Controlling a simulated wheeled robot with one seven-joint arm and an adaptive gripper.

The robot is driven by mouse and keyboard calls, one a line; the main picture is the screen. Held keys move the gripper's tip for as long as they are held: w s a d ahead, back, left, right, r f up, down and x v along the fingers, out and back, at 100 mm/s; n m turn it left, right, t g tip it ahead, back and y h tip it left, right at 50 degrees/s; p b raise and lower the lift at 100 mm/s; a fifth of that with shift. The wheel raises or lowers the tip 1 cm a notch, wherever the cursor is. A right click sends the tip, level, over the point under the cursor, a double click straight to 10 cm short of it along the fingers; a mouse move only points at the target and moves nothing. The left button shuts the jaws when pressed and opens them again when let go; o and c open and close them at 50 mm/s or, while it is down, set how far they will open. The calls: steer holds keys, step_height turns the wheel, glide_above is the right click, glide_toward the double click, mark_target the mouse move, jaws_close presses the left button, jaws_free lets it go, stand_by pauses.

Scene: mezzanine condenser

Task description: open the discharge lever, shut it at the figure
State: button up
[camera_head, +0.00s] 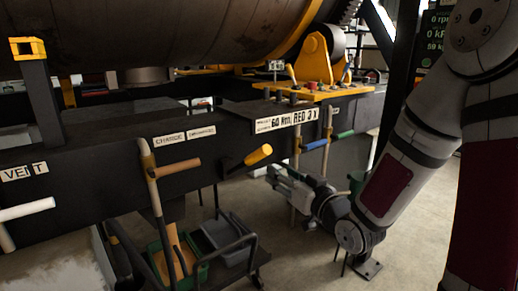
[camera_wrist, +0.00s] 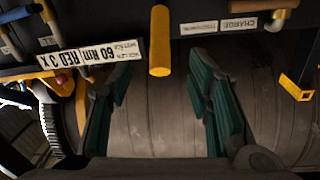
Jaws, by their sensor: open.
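A yellow handle (camera_head: 248,160) sticks out from the front of the dark beam, right of a small label (camera_head: 201,132) too blurred to read for sure. In the wrist view the yellow handle (camera_wrist: 160,42) hangs at the top centre, between the tips of the spread fingers. My gripper (camera_head: 272,177) is right of and below the handle's end in the head view. In the wrist view my gripper (camera_wrist: 160,64) is open, with a green pad on each side and nothing held. Whether a finger touches the handle cannot be told.
Near it are a wooden handle (camera_head: 177,168) under the CHARGE label, a white handle (camera_head: 27,209) under VENT, a blue handle (camera_head: 314,145) and a green handle (camera_head: 343,135). A sign (camera_head: 286,121) reads 60 Nm RED 3 X. A display (camera_head: 435,34) shows 0 rpm. A cart (camera_head: 225,240) stands below.

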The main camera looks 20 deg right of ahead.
mark_target(257, 156)
steer(key=w+a+b, duration=0.1)
steer(key=w+b, duration=0.1)
steer(key=w, duration=0.2)
steer(key=w+b, duration=0.1)
steer(key=w, duration=0.4)
steer(key=w+a+b, duration=0.1)
steer(key=w+b, duration=0.1)
steer(key=w, duration=0.2)
steer(key=shift+w+a+b, duration=0.3)
steer(key=shift+a+b, duration=0.05)
steer(key=shift+c, duration=0.2)
jaws_close()
